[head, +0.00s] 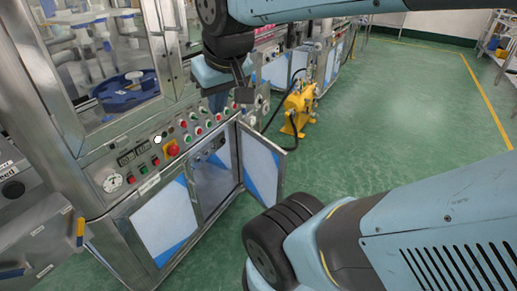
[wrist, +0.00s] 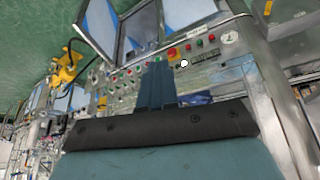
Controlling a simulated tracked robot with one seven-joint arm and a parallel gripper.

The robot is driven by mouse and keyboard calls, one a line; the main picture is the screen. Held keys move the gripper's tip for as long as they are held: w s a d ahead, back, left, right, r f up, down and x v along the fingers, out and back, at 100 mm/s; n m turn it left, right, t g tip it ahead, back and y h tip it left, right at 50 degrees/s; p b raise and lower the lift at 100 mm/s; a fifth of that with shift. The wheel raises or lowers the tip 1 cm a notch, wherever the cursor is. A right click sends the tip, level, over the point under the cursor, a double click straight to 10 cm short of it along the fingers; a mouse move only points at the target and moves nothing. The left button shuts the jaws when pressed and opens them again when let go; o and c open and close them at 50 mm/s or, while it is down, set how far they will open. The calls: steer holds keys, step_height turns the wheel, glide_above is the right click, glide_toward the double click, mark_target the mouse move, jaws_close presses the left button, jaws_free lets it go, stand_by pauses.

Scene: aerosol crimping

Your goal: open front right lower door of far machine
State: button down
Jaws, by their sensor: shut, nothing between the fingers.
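A steel machine has a control panel (head: 165,150) and a lower cabinet under it. Its right lower door (head: 262,165), white with a blue corner, stands swung out, and the cabinet opening (head: 210,180) beside it shows. Its left lower door (head: 163,220) is shut. The open door also appears in the wrist view (wrist: 100,25), where the picture is turned over. My gripper (head: 243,92) is above the open door, in front of the upper panel edge, apart from the door. Its fingers are together and empty in the wrist view (wrist: 157,85). I cannot tell which machine is the far one.
A yellow device (head: 298,108) with a black hose stands on the green floor beyond the open door. More machines with lower doors (head: 275,72) continue behind. Open green floor (head: 400,100) lies to the right, with a shelf (head: 497,45) at the far right.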

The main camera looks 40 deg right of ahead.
steer(key=w+d+f+n+g+h, duration=0.3)
steer(key=w+d+f+g+h, duration=0.1)
steer(key=w+d+f, duration=0.5)
steer(key=w+d+f+n+g+h, duration=0.2)
steer(key=w+d+f+g+h, duration=0.3)
steer(key=w+f, duration=0.65)
steer(key=n+t+h, duration=0.4)
steer(key=n+h, duration=0.5)
steer(key=n, duration=0.4)
glide_toward(277, 151)
steer(key=d, duration=0.7)
steer(key=shift+a, duration=0.1)
